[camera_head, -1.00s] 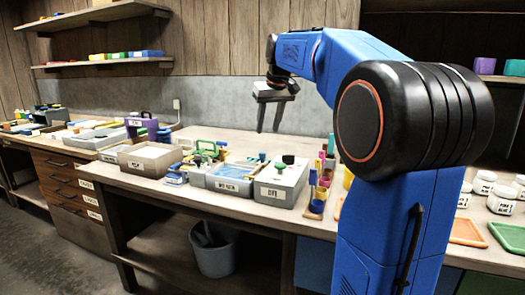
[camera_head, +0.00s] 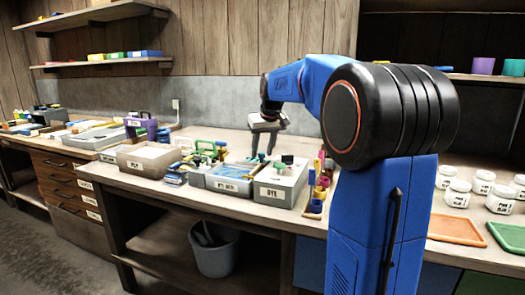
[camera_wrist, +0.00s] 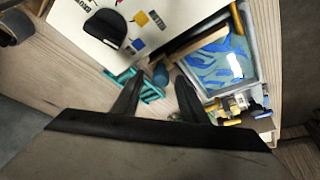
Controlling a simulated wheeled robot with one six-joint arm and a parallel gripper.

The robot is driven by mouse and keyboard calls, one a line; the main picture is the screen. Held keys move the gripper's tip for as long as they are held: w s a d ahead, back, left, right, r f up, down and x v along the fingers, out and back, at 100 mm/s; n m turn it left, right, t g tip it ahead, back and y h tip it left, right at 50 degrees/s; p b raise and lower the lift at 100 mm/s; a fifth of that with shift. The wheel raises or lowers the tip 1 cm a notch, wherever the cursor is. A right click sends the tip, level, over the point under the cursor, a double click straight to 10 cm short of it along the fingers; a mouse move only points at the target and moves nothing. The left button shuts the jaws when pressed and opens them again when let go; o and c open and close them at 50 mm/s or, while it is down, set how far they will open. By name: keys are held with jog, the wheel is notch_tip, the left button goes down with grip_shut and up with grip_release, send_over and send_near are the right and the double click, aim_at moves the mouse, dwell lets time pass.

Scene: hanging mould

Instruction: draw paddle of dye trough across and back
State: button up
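The dye trough (camera_head: 273,193) is a grey box with a white label on its front, standing on the bench. A small dark piece that may be its paddle (camera_head: 287,160) stands up at its top. In the wrist view the pale trough top (camera_wrist: 72,20) is at the upper left, with a black rounded piece (camera_wrist: 105,27) on it.
A grey tray of blue liquid (camera_wrist: 215,60) lies beside the trough, and also shows in the head view (camera_head: 228,184). Green-handled tools (camera_head: 207,150) stand behind it. A teal rack (camera_wrist: 150,92) sits close below my fingers.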

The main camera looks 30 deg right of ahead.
grip_shut()
jog(key=w+a, duration=0.1)
jog(key=w, duration=0.1)
jog(key=w+a, duration=0.4)
jog(key=shift+w+a, duration=0.1)
jog(key=shift+w, duration=0.25)
jog(key=shift+w+a+r, duration=0.1)
jog(key=shift+w+a, duration=0.15)
jog(key=shift+w, duration=0.1)
grip_release()
jog(key=shift+w+a, duration=0.1)
jog(key=d+v, duration=0.1)
jog(key=v, duration=1.6)
jog(key=shift+a, duration=0.45)
